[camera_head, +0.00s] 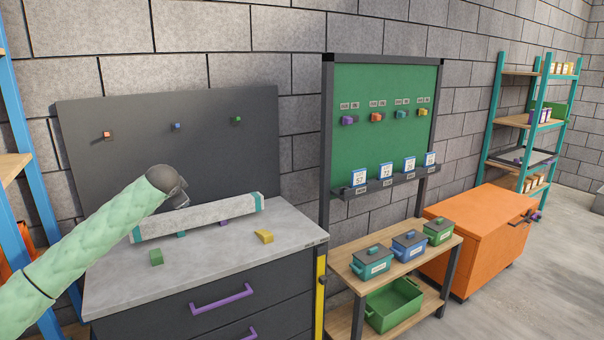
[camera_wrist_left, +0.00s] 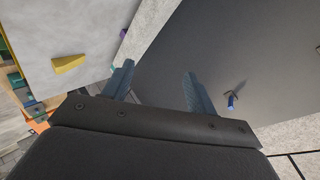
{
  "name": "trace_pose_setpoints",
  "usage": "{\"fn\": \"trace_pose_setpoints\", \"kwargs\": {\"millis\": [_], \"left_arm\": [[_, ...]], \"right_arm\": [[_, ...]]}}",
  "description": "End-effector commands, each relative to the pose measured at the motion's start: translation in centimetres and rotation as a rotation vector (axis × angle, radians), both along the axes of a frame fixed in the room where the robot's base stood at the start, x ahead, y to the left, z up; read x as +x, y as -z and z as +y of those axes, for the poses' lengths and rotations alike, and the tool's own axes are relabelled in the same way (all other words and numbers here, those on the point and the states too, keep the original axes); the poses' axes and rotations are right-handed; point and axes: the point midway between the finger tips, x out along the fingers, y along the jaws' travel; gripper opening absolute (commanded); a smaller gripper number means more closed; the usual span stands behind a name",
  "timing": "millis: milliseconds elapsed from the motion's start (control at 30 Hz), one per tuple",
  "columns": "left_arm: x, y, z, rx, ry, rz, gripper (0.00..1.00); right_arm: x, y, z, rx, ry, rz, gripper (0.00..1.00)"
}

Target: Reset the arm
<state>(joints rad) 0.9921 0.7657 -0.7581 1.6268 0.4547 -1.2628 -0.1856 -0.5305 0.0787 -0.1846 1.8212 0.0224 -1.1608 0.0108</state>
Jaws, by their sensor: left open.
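My left arm (camera_head: 95,247), in a pale green sleeve, reaches in from the left in the head view. Its dark left gripper (camera_head: 176,198) is above the grey worktop (camera_head: 215,262), in front of the dark back panel (camera_head: 90,140). In the left wrist view the two blue-grey fingers of the left gripper (camera_wrist_left: 158,75) are spread apart with nothing between them. Beyond them are the dark panel and a blue peg (camera_wrist_left: 231,102). My right arm and gripper are not in view.
A long grey bar with teal ends (camera_head: 200,217) stands close by the gripper. A green block (camera_head: 156,257) and yellow wedge (camera_head: 264,237) lie on the worktop. A green board (camera_head: 385,130), lidded boxes (camera_head: 372,263) and an orange chest (camera_head: 465,240) stand to the right.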

Motion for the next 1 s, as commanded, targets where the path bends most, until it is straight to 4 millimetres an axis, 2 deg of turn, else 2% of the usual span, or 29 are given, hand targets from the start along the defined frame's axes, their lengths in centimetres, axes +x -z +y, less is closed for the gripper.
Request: {"fn": "trace_pose_setpoints", "kwargs": {"millis": [33, 100, 267, 400, 667, 867, 1000], "left_arm": [[-0.2, 1.6, -1.6, -0.032, -0.002, -0.015, 0.57], [-0.4, 3.2, -3.3, -0.076, -0.014, -0.042, 0.57], [-1.5, 7.5, -6.5, -0.161, -0.033, -0.075, 0.57], [-3.0, 11.7, -8.7, -0.219, -0.048, -0.081, 0.57], [-6.8, 20.2, -11.7, -0.294, -0.075, -0.051, 0.57], [-10.8, 27.2, -13.3, -0.344, -0.107, -0.001, 0.57], [-14.2, 32.3, -14.2, -0.379, -0.139, 0.048, 0.57]], "right_arm": [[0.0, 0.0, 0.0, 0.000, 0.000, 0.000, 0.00], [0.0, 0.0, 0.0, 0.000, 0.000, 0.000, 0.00], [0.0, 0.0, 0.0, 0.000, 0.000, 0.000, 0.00], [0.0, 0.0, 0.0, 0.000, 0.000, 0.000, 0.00], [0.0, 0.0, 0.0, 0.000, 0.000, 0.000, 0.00], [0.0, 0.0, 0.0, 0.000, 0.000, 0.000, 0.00], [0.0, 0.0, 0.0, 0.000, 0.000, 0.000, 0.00]]}}
